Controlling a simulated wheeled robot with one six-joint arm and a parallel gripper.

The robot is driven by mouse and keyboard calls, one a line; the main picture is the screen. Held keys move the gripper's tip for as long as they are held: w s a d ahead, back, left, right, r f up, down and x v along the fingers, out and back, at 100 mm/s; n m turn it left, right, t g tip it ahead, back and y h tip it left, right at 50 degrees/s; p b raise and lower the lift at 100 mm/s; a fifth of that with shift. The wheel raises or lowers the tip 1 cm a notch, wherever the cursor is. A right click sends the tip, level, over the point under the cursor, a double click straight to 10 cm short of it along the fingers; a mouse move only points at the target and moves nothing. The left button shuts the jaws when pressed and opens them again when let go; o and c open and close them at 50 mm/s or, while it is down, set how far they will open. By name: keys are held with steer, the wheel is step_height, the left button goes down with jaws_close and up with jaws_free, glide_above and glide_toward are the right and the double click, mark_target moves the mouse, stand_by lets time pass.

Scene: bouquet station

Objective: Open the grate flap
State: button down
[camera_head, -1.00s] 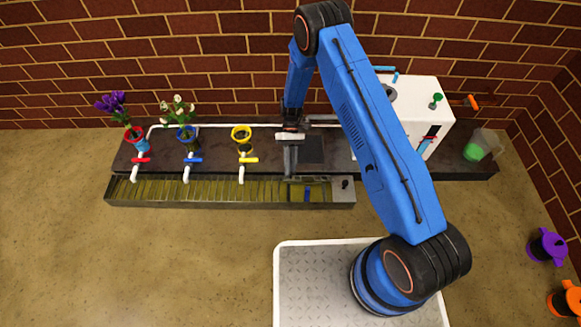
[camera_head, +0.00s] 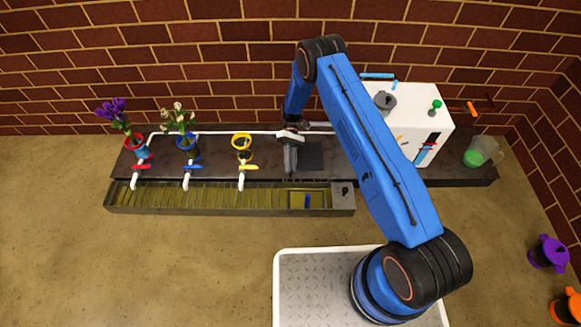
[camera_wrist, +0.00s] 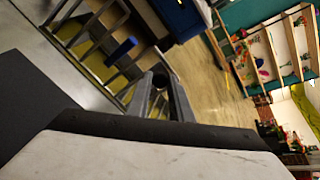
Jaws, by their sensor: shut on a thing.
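The slatted grate (camera_head: 190,199) covers the trough along the counter's front. Near its right end is a framed section, the grate flap (camera_head: 290,199), with a small blue object (camera_head: 307,201) inside its outline. The blue object also shows in the wrist view (camera_wrist: 122,50), among grey bars. My gripper (camera_head: 291,172) is just behind this section, fingers pointing down. In the wrist view its fingers (camera_wrist: 165,92) are close together with a small dark rounded part at their tips. They appear shut on part of the flap; the grip itself is hardly visible. I cannot tell the flap's exact angle.
A dark square pad (camera_head: 310,157) lies on the counter beside my gripper. A white box (camera_head: 420,115) stands to the right. Flower pots, a yellow pot (camera_head: 241,145) and white taps with coloured handles stand to the left.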

steer(key=shift+f, duration=0.1)
steer(key=c, duration=1.6)
jaws_free()
steer(key=shift+v, duration=3.7)
steer(key=shift+s, duration=0.1)
